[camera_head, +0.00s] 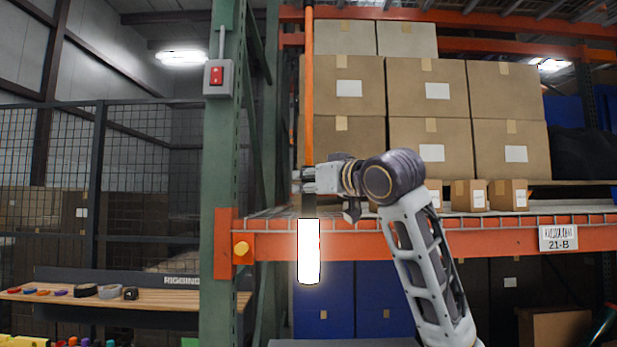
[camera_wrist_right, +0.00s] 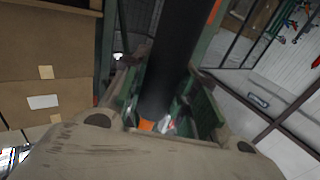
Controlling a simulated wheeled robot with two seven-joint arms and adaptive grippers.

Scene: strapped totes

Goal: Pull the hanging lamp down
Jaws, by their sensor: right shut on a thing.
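The hanging lamp is a glowing white tube (camera_head: 308,252) with a dark upper part, hanging upright in front of the orange shelf beam. An orange cord (camera_head: 309,85) runs straight up from it. My right gripper (camera_head: 309,180) is shut on the lamp's dark part, just above the glowing tube, and hides some of it. In the right wrist view, the black lamp body (camera_wrist_right: 178,60) lies between the fingers of my right gripper (camera_wrist_right: 160,120). My left gripper is not in view.
A green rack post (camera_head: 222,180) with a red switch box (camera_head: 218,77) stands left of the lamp. Cardboard boxes (camera_head: 428,95) fill the shelf behind it, above an orange beam (camera_head: 480,240). A wooden bench (camera_head: 160,303) with rolled straps is at the lower left.

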